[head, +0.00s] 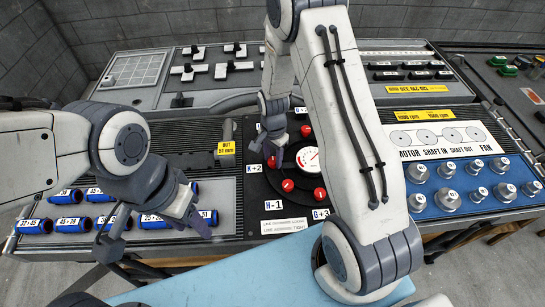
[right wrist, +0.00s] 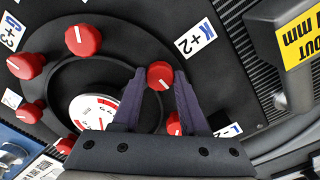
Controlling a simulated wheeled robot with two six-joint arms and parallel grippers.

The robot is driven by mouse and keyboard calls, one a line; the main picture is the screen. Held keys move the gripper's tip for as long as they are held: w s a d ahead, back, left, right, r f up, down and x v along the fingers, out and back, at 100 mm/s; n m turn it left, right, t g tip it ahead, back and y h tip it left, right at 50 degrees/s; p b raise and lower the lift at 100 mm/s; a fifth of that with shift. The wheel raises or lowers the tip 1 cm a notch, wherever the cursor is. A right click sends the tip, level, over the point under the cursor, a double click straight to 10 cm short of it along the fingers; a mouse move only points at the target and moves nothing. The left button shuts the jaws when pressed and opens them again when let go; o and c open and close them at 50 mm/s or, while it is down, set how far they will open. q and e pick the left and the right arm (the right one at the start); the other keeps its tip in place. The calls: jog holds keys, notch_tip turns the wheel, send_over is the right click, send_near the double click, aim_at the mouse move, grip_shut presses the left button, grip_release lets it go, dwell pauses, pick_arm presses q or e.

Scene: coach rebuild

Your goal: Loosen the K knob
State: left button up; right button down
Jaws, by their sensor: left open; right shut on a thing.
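The K knob (right wrist: 160,75) is a small red round knob with a white line, beside the "K+2" label (right wrist: 198,40) on a black panel. In the head view the K+2 label (head: 254,172) is at the panel's left edge. My right gripper (right wrist: 159,80) has its two dark fingers on either side of the K knob and is shut on it. In the head view my right arm hides part of the panel. My left gripper (head: 150,225) is open and empty over the blue cylinders on the left.
A round gauge (head: 308,158) sits mid-panel with several other red knobs (head: 320,194) around it. A yellow "OUT" tag (head: 226,148) stands left of the panel. Blue-ended cylinders (head: 66,196) lie at left. A blue panel with silver knobs (head: 447,200) is at right.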

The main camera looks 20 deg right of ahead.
jog(key=shift+n, duration=0.3)
jog(key=n, duration=0.8)
jog(key=shift+n+b, duration=0.35)
jog(key=shift+n, duration=0.05)
jog(key=n, duration=0.4)
jog(key=shift+n, duration=0.3)
jog(key=shift+w+n, duration=0.1)
jog(key=shift+n, duration=1.8)
jog(key=shift+c, duration=2.2)
grip_release()
